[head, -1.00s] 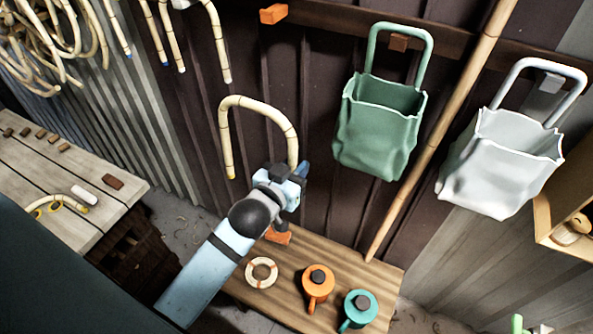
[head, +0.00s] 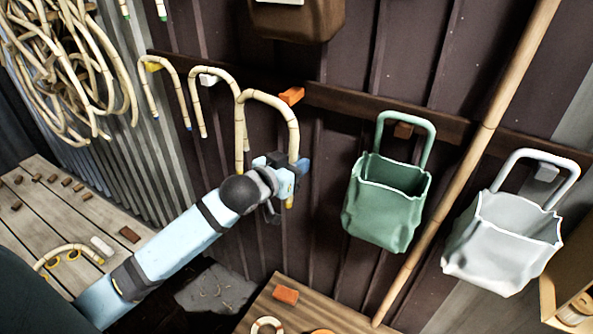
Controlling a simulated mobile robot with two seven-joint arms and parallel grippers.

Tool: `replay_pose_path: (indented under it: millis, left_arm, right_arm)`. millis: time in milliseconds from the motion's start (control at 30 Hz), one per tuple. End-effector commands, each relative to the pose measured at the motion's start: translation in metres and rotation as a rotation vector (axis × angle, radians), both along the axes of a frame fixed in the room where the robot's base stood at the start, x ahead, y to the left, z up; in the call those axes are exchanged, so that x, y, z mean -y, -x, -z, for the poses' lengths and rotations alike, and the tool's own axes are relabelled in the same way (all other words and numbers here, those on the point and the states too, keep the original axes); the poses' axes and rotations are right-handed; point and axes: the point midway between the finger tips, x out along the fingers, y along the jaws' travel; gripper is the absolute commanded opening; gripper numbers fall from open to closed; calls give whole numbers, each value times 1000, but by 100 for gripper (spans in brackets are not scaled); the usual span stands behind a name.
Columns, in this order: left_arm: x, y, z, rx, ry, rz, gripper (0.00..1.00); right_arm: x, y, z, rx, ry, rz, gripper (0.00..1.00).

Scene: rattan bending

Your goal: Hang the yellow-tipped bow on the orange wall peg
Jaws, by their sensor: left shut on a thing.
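The yellow-tipped bow (head: 265,94) is a bent rattan arch with its legs pointing down. My left gripper (head: 288,180) is shut on its right leg low down, and a yellow tip shows below the jaws. The left leg hangs free. The orange wall peg (head: 291,96) sticks out from the dark rail, close to the upper right of the arch in the picture. The peg appears just outside the bow's curve; the depth between them is hard to tell. My right gripper is not in view.
Two other bows hang left on a yellow peg (head: 153,67) and a white peg (head: 208,80). A green bag (head: 385,205) and a white bag (head: 500,240) hang to the right. A long pole (head: 470,150) leans across the wall. Another bow lies on the left table (head: 40,205).

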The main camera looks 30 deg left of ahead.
Motion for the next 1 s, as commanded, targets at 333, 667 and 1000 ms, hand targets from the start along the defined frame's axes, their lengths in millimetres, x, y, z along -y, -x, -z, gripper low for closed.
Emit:
replay_pose_path:
  millis: [333, 667, 1000]
  left_arm:
    - [-1, -24, 3, 2, -1, 0, 0]
    - [-3, -48, 4, 2, -1, -1, 0]
    - [-4, -71, 6, 3, -1, -1, 0]
  right_arm:
    - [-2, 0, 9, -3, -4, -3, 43]
    - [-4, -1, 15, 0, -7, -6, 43]
    - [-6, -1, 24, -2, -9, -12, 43]
